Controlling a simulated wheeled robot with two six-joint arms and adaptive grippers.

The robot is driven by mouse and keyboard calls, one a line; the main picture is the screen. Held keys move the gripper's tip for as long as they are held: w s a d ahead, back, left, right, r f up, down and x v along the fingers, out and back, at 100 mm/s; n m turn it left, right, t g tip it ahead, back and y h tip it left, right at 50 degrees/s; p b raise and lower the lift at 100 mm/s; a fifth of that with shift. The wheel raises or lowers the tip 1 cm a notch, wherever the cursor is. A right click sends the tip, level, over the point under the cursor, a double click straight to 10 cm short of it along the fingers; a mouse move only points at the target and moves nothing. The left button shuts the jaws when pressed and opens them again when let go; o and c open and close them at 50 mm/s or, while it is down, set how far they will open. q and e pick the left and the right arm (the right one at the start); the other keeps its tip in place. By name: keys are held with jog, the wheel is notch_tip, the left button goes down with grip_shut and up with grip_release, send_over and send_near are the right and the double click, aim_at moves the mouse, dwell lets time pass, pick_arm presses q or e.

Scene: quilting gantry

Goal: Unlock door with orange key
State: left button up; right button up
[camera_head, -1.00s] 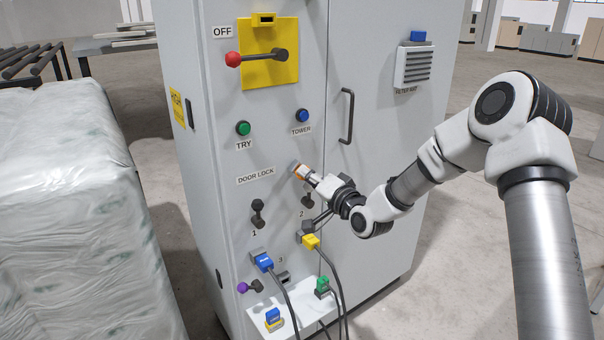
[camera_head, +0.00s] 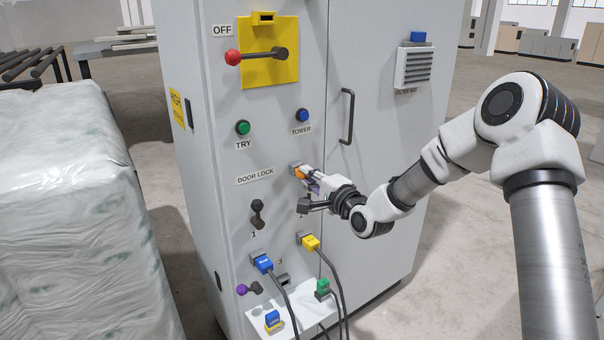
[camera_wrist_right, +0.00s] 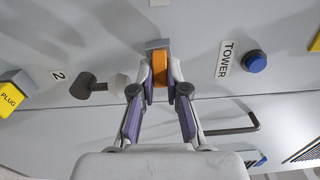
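The orange key (camera_head: 299,172) sits in a grey lock block at the right of the DOOR LOCK label (camera_head: 255,177) on the cabinet front. My right gripper (camera_head: 307,177) is at the key. In the right wrist view the orange key (camera_wrist_right: 160,68) lies between the two fingertips (camera_wrist_right: 160,75), which appear to press on both its sides. The key's inserted end is hidden in the grey block (camera_wrist_right: 158,44). The cabinet door with its black handle (camera_head: 347,116) looks closed. My left gripper is out of view.
Black knob 1 (camera_head: 257,213) and the yellow plug (camera_head: 311,242) and blue plug (camera_head: 263,263) with cables are below the lock. The blue TOWER button (camera_head: 302,115) is above. A wrapped pallet load (camera_head: 80,220) stands left. Floor at right is clear.

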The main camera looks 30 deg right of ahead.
jog(key=o, duration=0.5)
jog(key=shift+s, duration=0.1)
